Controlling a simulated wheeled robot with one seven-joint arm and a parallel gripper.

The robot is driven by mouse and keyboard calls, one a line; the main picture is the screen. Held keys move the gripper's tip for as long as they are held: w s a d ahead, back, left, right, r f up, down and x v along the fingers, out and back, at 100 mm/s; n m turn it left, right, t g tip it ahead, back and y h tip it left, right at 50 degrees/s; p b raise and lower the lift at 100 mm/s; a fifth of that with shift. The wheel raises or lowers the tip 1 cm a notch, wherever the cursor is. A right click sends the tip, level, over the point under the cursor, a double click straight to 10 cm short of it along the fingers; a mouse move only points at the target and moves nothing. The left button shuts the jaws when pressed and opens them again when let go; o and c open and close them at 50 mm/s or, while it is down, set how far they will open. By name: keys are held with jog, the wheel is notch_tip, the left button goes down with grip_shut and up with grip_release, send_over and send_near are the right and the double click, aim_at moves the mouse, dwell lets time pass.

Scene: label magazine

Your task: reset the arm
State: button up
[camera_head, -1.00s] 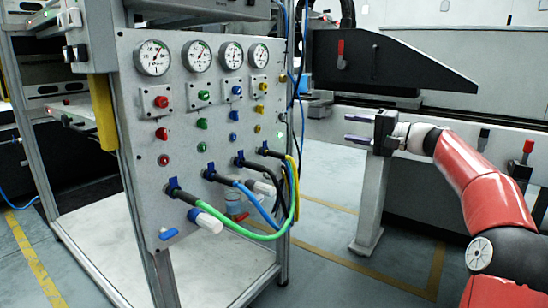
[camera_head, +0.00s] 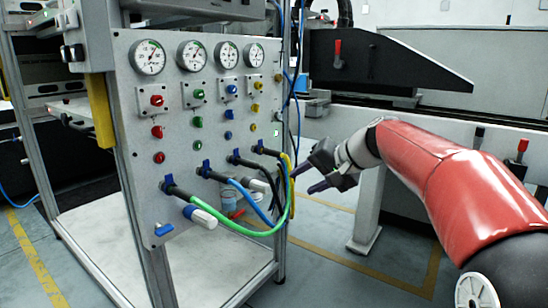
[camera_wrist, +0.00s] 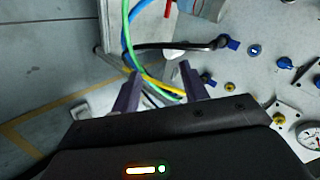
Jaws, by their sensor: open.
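My gripper (camera_head: 308,179) is open, to the right of the grey panel's lower right edge in the head view. Its two dark purple fingers point left toward the hoses, with nothing seen held between them. My red arm reaches in from the right. In the wrist view my gripper (camera_wrist: 158,85) also shows with its fingers apart. The yellow hose (camera_wrist: 160,87) and the green hose (camera_wrist: 138,77) pass beyond the fingers there. I cannot tell whether a finger touches a hose.
The grey panel (camera_head: 140,110) carries gauges, coloured knobs and ports. Green (camera_head: 240,232), blue (camera_head: 256,204), black and yellow hoses loop from its lower ports. A grey post (camera_head: 369,210) stands behind my arm. Floor lies clear below the gripper.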

jog(key=s+d+f+n+h, duration=0.1)
jog(key=s+d+f+h, duration=0.3)
jog(key=s, duration=0.6)
jog(key=s+d+f+n+h, duration=0.1)
jog(key=s+f, duration=0.5)
jog(key=s, duration=0.5)
jog(key=s+d+f+n+h, duration=0.1)
jog(key=s+d+f+h, duration=0.3)
jog(key=s, duration=0.6)
notch_tip(320, 180, up, 11)
jog(key=a+y+p, duration=0.1)
jog(key=p, duration=1.1)
jog(key=shift+s+a+f+g, duration=0.15)
jog(key=shift+a+g, duration=0.1)
jog(key=shift+g, duration=0.05)
